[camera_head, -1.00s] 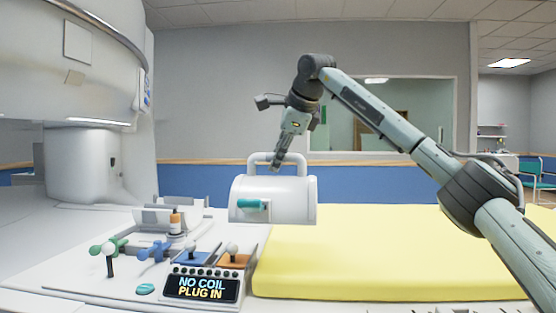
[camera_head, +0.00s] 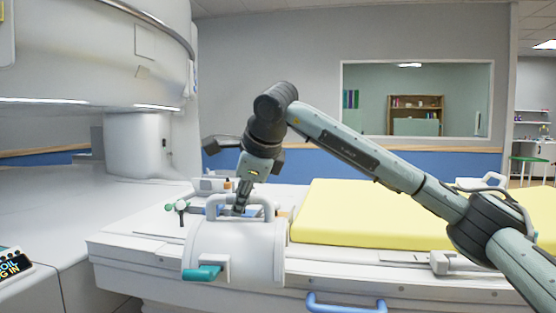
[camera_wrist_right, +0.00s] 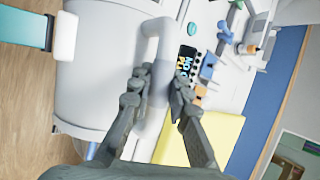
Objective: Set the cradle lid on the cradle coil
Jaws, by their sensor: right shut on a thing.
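The cradle lid (camera_head: 235,250) is a white, rounded shell with a loop handle on top and a teal latch (camera_head: 202,273) at its front. My right gripper (camera_head: 240,208) is shut on the loop handle and holds the lid at the near side of the table. In the right wrist view, the fingers (camera_wrist_right: 160,90) close around the white handle, with the lid (camera_wrist_right: 95,70) to their left. I cannot clearly make out the cradle coil; the lid and my arm cover part of the table. My left gripper is not in view.
The patient table (camera_head: 130,245) carries a yellow mat (camera_head: 370,212). Small fittings and an amber bottle (camera_head: 228,184) stand behind the lid. The large white scanner (camera_head: 95,60) overhangs at left. A blue handle (camera_head: 345,303) sticks out below the table edge.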

